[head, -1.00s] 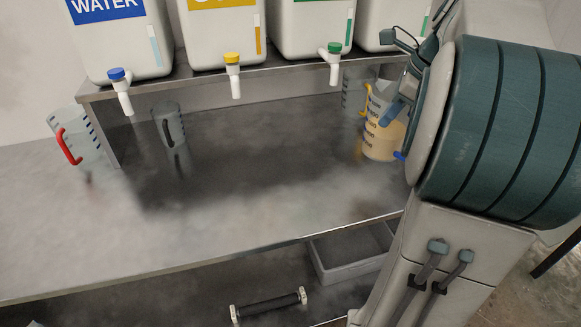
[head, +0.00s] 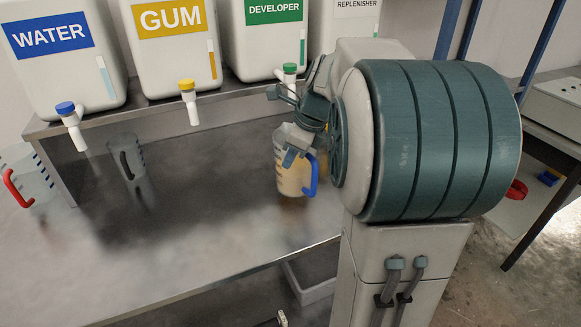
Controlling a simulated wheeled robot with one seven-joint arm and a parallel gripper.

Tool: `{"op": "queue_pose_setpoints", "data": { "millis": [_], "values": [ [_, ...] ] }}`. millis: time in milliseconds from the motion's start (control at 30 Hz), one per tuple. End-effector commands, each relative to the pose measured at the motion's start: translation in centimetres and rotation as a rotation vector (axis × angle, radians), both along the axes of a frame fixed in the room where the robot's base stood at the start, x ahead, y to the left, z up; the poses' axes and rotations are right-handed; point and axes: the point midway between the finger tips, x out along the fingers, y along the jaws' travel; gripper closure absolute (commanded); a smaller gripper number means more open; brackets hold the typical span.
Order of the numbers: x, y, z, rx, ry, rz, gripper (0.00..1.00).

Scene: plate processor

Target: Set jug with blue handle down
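The jug with the blue handle (head: 286,181) is a clear measuring jug with dark marks and amber liquid inside. It is over the bench below the developer tank, looks slightly tilted, and its blue handle (head: 313,176) faces right. My gripper (head: 293,157) comes from the right and its fingers are at the jug's upper part; it appears shut on the jug. The finger contact is partly hidden. The jug's base is close to the bench (head: 200,230), with a brownish reflection under it; I cannot tell whether it touches.
A red-handled jug (head: 30,178) and a dark-handled jug (head: 128,160) stand at the left. Tanks with taps, such as the gum tank (head: 172,55), stand on a raised shelf (head: 105,112) behind. The bench's middle is clear. A grey bin (head: 312,283) is below the front edge.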

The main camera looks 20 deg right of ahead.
Motion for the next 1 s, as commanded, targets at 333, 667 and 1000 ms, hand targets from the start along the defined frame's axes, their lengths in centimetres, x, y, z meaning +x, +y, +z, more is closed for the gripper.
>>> {"op": "queue_pose_setpoints", "data": {
  "millis": [333, 667, 1000],
  "values": [
    [0.0, -0.1, -2.9, 0.0, -0.002, -0.001, 1.0],
    [-0.1, -0.1, -3.1, 0.0, 0.001, -0.001, 0.74],
    [-0.2, -0.3, -2.3, -0.001, -0.001, -0.001, 0.74]
  ]
}}
